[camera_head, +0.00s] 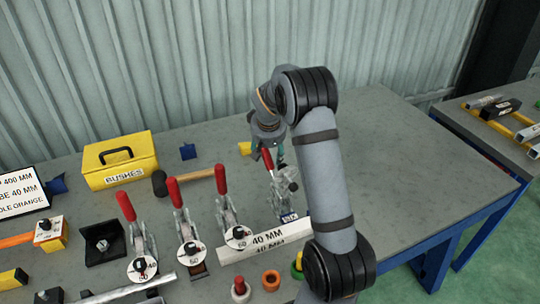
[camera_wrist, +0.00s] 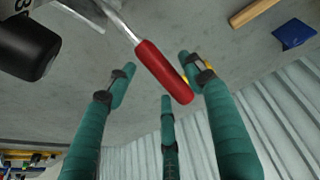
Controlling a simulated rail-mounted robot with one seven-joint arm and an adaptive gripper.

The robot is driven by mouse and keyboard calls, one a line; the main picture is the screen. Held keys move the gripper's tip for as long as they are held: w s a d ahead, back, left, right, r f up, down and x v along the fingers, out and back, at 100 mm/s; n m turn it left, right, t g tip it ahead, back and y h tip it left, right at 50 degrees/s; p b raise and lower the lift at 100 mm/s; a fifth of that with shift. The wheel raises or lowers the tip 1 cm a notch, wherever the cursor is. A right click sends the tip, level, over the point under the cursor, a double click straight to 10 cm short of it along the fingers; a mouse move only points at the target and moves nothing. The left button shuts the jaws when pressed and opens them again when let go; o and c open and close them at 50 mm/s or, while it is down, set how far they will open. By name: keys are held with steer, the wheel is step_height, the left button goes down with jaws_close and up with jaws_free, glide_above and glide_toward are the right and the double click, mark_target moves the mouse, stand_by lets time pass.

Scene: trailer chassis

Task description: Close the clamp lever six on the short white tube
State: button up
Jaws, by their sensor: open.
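A toggle clamp (camera_head: 284,190) stands at the right end of the clamp row, with its red lever (camera_head: 267,158) raised. My gripper (camera_head: 278,154) is at the top of this lever, partly hidden by my arm. In the wrist view, the red lever (camera_wrist: 163,72) lies between my open teal fingers (camera_wrist: 158,78), with no clear grip on it. Three more clamps with raised red levers (camera_head: 126,206) (camera_head: 174,192) (camera_head: 221,179) stand to the left, with round number tags. I cannot read a six on the right clamp. A white piece marked 40 MM (camera_head: 230,254) lies in front.
A yellow BUSHES box (camera_head: 115,177) and a mallet (camera_head: 190,177) are behind the clamps. Coloured rings (camera_head: 271,280) lie at the front. The grey table (camera_head: 405,165) is clear to the right. A corrugated wall (camera_head: 200,60) stands behind.

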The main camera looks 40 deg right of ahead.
mark_target(269, 154)
steer(key=shift+x, duration=1.55)
steer(key=shift+c, duration=0.7)
steer(key=c, duration=1.1)
jaws_close()
